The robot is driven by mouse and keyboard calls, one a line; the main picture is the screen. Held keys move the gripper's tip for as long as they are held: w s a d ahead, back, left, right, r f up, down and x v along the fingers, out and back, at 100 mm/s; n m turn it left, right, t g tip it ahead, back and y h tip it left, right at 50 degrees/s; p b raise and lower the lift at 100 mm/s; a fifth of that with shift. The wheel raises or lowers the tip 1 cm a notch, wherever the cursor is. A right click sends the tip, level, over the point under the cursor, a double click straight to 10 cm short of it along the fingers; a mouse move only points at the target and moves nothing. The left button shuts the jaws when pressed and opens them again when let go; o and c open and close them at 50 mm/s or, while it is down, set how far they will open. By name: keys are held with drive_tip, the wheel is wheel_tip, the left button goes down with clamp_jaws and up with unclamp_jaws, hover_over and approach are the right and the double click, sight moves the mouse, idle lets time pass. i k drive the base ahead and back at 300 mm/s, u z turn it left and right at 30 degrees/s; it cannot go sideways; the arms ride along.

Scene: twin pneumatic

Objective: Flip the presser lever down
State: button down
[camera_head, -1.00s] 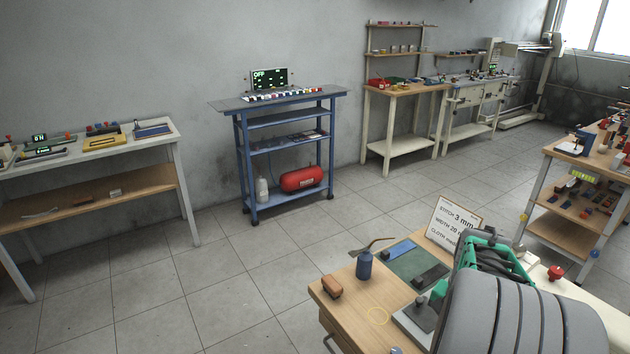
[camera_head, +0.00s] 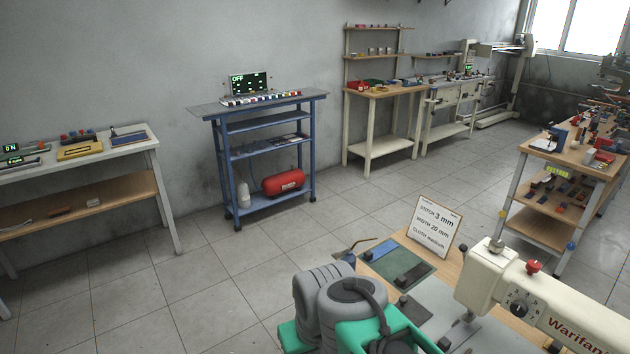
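The cream sewing machine (camera_head: 590,312) with printed lettering is at the lower right. My grey and green arm links are at the bottom middle, left of the machine head. My gripper is not visible in this view.
A sign (camera_head: 433,226) with stitch, width and cloth settings stands on the wooden table behind a green mat (camera_head: 408,262). A blue trolley (camera_head: 262,150) and benches line the wall. The floor left of the table is clear.

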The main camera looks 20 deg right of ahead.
sight(463, 248)
drive_tip(key=u, duration=0.05)
drive_tip(key=k, duration=0.5)
drive_tip(key=u, duration=0.75)
drive_tip(key=i, duration=0.95)
drive_tip(key=z, duration=2.35)
drive_tip(key=k, duration=0.65)
drive_tip(key=u, duration=1.1)
drive_tip(key=i, duration=1.05)
drive_tip(key=u, duration=0.05)
